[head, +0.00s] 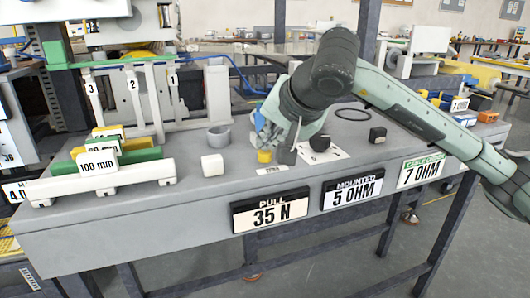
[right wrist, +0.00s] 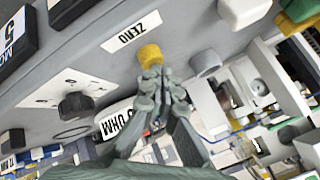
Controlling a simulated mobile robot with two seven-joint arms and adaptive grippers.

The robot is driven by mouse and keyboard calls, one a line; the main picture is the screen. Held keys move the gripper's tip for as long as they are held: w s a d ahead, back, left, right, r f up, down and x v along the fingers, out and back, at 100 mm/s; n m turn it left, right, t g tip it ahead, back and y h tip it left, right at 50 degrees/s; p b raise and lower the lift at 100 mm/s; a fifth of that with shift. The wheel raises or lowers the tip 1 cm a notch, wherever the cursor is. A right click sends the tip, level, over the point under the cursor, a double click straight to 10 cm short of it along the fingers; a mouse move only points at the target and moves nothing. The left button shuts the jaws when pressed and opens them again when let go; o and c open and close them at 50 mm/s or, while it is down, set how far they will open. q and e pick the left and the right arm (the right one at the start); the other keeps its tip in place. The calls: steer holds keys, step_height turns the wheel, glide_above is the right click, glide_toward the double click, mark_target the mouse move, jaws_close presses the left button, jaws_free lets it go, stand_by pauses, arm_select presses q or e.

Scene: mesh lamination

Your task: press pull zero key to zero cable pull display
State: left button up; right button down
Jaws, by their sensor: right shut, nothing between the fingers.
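The yellow zero key (head: 264,156) stands on the grey bench beside a flat white label (head: 272,170). In the right wrist view the yellow key (right wrist: 150,54) is just beyond my fingertips, beside the label reading ZERO (right wrist: 133,30). The pull display (head: 270,212) on the bench front reads 35 N. My right gripper (head: 284,153) points down close to the key. In the right wrist view its fingers (right wrist: 153,76) are together and empty, with their tips at or nearly at the key; I cannot tell whether they touch. My left gripper is not in view.
A black knob (head: 320,143) on a white dial plate, a black block (head: 377,135) and a black ring (head: 352,114) are right of the key. A grey cup (head: 218,138) and white block (head: 212,165) are left. Further left stands a 100 mm rack (head: 100,182).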

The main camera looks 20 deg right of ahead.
mark_target(267, 153)
steer(key=shift+f+b, duration=0.4)
steer(key=shift+r, duration=0.1)
stand_by(0.5)
steer(key=shift+r+p, duration=0.45)
steer(key=shift+r, duration=0.45)
steer(key=shift+r, duration=0.1)
steer(key=shift+r+p, duration=1.45)
steer(key=shift+r, duration=1)
